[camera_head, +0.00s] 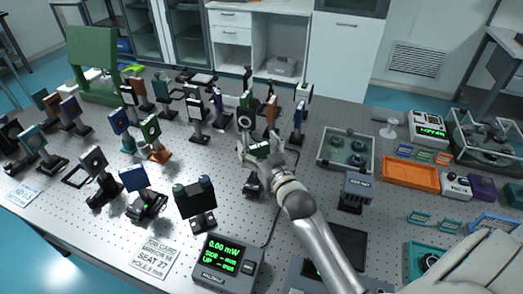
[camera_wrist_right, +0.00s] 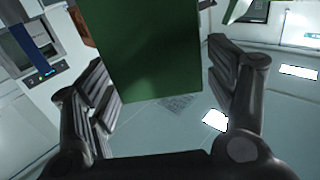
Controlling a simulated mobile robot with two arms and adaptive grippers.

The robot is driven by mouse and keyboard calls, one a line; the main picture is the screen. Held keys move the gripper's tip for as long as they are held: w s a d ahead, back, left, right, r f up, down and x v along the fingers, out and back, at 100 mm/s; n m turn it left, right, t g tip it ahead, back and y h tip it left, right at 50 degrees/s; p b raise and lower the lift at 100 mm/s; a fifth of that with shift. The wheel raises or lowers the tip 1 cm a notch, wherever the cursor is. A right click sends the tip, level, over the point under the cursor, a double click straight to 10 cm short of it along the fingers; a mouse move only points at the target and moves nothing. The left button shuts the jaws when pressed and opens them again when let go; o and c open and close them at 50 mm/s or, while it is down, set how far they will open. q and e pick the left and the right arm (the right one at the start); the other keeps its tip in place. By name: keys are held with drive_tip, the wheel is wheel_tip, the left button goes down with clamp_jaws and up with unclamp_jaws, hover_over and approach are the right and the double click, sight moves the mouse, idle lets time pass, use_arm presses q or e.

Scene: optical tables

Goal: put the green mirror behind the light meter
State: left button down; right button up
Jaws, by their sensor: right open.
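A green mirror (camera_head: 259,149) stands on a dark mount (camera_head: 255,184) near the middle of the optical table. My right gripper (camera_head: 260,143) is at its top, open, with its fingers on either side of it. In the right wrist view the green plate (camera_wrist_right: 150,50) fills the space between the spread fingers of the gripper (camera_wrist_right: 158,90); a gap shows at the right finger. The light meter (camera_head: 222,262), with a green "0.00 mW" readout, is at the table's front edge.
A dark two-knobbed mount (camera_head: 195,202) stands just behind the meter. Many mounted optics crowd the left and back. A job card (camera_head: 155,257) lies left of the meter. A grey tray (camera_head: 345,150) and an orange tray (camera_head: 410,174) are at right.

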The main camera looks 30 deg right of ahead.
drive_tip(key=shift+s, duration=0.25)
drive_tip(key=s+b, duration=0.2)
drive_tip(key=s, duration=0.9)
drive_tip(key=shift+s+a+r, duration=0.15)
drive_tip(key=shift+s+a, duration=0.1)
drive_tip(key=shift+a, duration=0.1)
